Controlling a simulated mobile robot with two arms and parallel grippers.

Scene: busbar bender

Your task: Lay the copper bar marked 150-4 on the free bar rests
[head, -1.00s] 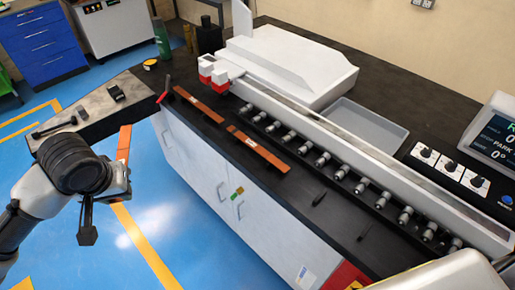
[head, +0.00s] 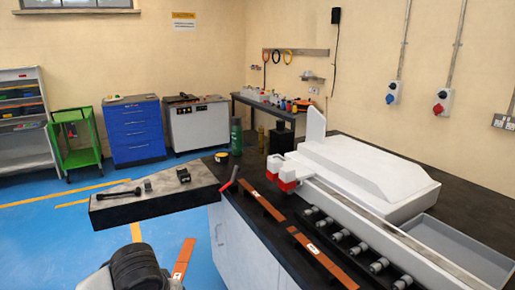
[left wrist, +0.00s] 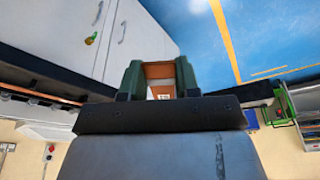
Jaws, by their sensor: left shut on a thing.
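My left gripper (left wrist: 159,82) is shut on a copper bar (head: 184,259), seen end-on between its green fingers in the left wrist view (left wrist: 158,71). In the head view the bar juts up past my left arm, over the blue floor to the left of the bench. It carries a white label, too small to read. Two other copper bars lie along the bench's front edge, a farther one (head: 268,206) and a nearer one (head: 321,259). Their marks are not readable either. The free bar rests are not in view now. My right gripper is not in view.
The white bender (head: 365,175) with red-tipped jaws (head: 287,185) and a row of rollers (head: 343,234) stands behind the bars. A red lever (head: 229,184) rises at the bench corner. A dark slab (head: 150,200) with tools juts left. A grey tray (head: 455,246) lies right.

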